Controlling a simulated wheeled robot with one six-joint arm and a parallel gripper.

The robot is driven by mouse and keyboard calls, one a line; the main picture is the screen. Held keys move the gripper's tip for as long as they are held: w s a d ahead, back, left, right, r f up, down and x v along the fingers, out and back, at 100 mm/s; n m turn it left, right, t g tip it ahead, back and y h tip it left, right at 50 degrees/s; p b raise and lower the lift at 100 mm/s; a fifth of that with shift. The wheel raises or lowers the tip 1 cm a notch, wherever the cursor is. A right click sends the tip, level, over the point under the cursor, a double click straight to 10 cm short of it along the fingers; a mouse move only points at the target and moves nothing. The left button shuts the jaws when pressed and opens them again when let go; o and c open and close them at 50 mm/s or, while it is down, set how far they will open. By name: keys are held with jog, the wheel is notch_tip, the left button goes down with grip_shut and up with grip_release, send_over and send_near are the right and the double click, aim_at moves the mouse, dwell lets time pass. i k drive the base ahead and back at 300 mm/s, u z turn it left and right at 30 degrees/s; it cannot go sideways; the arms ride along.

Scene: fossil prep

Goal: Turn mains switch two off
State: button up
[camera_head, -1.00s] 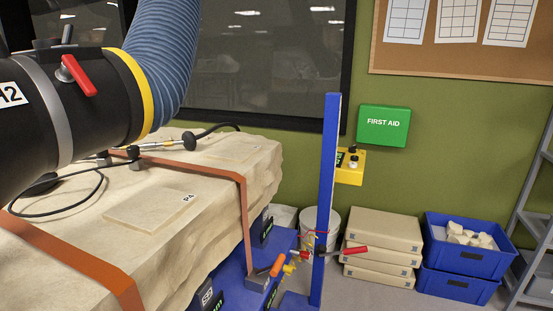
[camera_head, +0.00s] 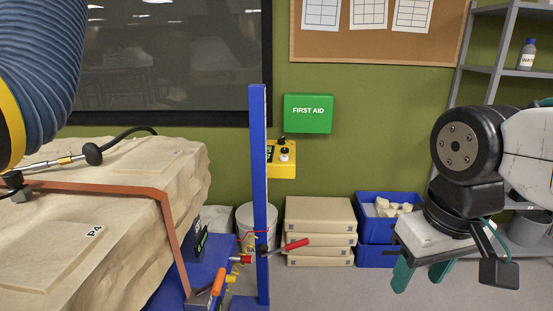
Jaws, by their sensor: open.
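A yellow control box (camera_head: 284,160) is on the green wall, partly hidden on its left by a blue post. It carries a dark knob (camera_head: 282,142) and a pale knob (camera_head: 284,154); its dark label is too small to read. No thing clearly marked as mains switch two can be made out. My gripper (camera_head: 420,274) has two teal fingers pointing down, apart and with nothing between them. It is at the lower right, well to the right of the yellow box and not touching anything.
The blue post (camera_head: 259,200) has a red-handled lever (camera_head: 292,246) low on it. Stacked beige boxes (camera_head: 320,215) and blue crates (camera_head: 376,257) stand along the wall. A strapped rock block (camera_head: 110,245) and a blue hose (camera_head: 50,60) fill the left.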

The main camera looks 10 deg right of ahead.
aim_at(281, 141)
jog(key=z, duration=0.55)
jog(key=i, duration=1.15)
jog(key=u, duration=0.65)
